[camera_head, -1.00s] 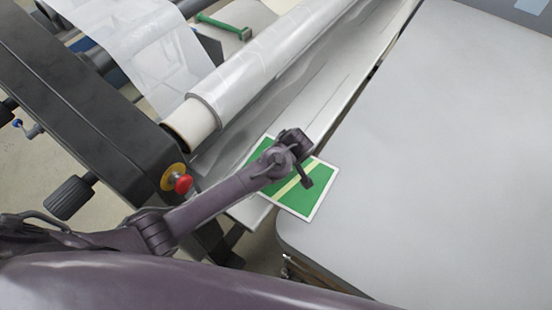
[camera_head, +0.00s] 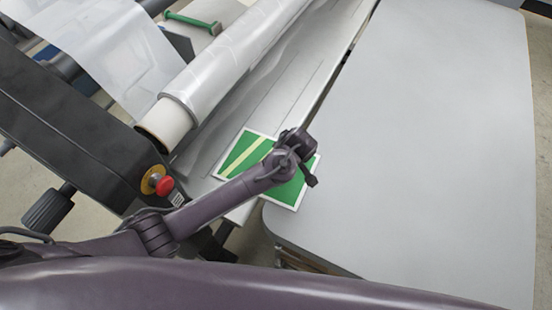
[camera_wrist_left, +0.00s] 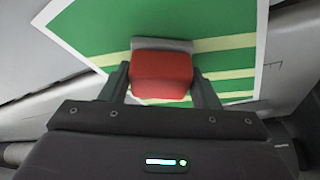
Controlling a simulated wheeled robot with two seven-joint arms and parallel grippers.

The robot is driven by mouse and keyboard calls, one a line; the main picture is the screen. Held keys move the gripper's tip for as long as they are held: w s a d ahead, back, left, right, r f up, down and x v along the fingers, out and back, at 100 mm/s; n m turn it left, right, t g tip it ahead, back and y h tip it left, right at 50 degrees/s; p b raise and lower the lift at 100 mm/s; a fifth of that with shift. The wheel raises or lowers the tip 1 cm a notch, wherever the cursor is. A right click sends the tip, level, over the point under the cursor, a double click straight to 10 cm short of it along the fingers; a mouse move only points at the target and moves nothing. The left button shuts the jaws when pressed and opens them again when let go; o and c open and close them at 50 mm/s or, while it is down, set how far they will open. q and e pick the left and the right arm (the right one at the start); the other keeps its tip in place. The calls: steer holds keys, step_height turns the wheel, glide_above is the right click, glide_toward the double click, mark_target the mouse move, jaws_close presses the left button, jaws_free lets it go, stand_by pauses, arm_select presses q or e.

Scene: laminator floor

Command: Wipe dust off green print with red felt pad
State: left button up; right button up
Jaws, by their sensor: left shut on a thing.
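The green print (camera_head: 240,152), with pale yellow stripes and a white border, lies flat across the laminator's bed and the edge of the grey table. It also shows in the left wrist view (camera_wrist_left: 110,25). My left gripper (camera_head: 309,180) is over the print's right part, hiding some of it. In the left wrist view, my left gripper (camera_wrist_left: 162,82) is shut on the red felt pad (camera_wrist_left: 161,74), with a grey strip along its far side. The pad is over the print; I cannot tell whether it touches. It is hidden in the head view. I cannot make out any dust. My right gripper is out of view.
The laminator's film roll (camera_head: 230,70) lies behind the print. A red stop button (camera_head: 164,186) sits on the black side frame near my left arm. The large grey table (camera_head: 430,130) to the right is bare.

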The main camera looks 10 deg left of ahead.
arm_select(q)
steer(key=shift+s+d, duration=0.25)
steer(key=shift+d, duration=0.45)
steer(key=shift+s+d, duration=0.2)
steer(key=shift+d, duration=0.45)
steer(key=shift+w+a+f, duration=0.1)
steer(key=shift+w+a, duration=0.15)
steer(key=shift+a, duration=0.7)
steer(key=shift+w+a+f, duration=0.1)
steer(key=shift+w+a, duration=0.15)
steer(key=shift+a, duration=0.7)
steer(key=shift+w+a+r, duration=0.1)
steer(key=shift+w+a, duration=0.25)
steer(key=shift+a, duration=0.6)
steer(key=shift+w+a+r, duration=0.1)
steer(key=shift+w+a, duration=0.2)
steer(key=shift+a, duration=0.7)
steer(key=shift+w+a, duration=0.35)
steer(key=shift+a, duration=0.6)
steer(key=shift+w+a+f, duration=0.1)
steer(key=shift+w+a, duration=0.1)
steer(key=shift+a, duration=0.5)
steer(key=shift+w+a+f, duration=0.1)
steer(key=shift+w+a, duration=0.1)
steer(key=shift+a, duration=0.5)
steer(key=shift+r, duration=0.15)
steer(key=shift+r, duration=2.95)
